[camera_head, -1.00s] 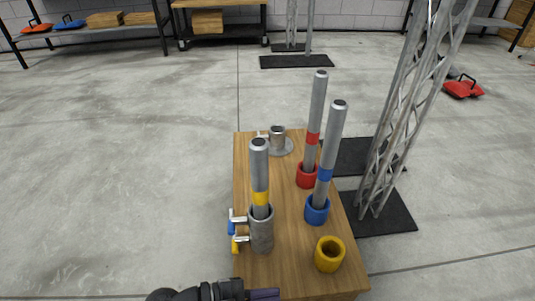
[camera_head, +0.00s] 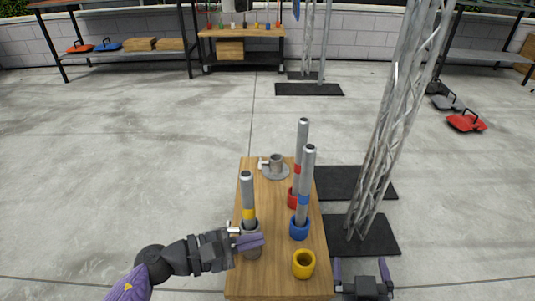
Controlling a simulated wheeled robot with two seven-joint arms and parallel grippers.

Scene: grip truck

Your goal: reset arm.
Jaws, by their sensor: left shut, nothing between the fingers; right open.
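My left gripper (camera_head: 249,241) is shut and empty, in front of the grey holder (camera_head: 252,253) at the near left of the wooden table (camera_head: 272,216). I cannot tell whether it touches the holder. My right gripper (camera_head: 361,268) is open and empty, low beside the table's near right corner. A grey tube with a yellow band (camera_head: 247,192) stands in the grey holder. A tube with a blue band (camera_head: 306,180) stands tilted in the blue cup (camera_head: 299,229). A tube with a red band (camera_head: 301,145) stands in the red cup (camera_head: 292,199).
The yellow cup (camera_head: 304,264) is empty near the table's front. A grey flanged socket (camera_head: 276,168) sits at its far end. A metal truss (camera_head: 390,140) rises on a black base plate (camera_head: 360,236) to the right. Open floor lies to the left.

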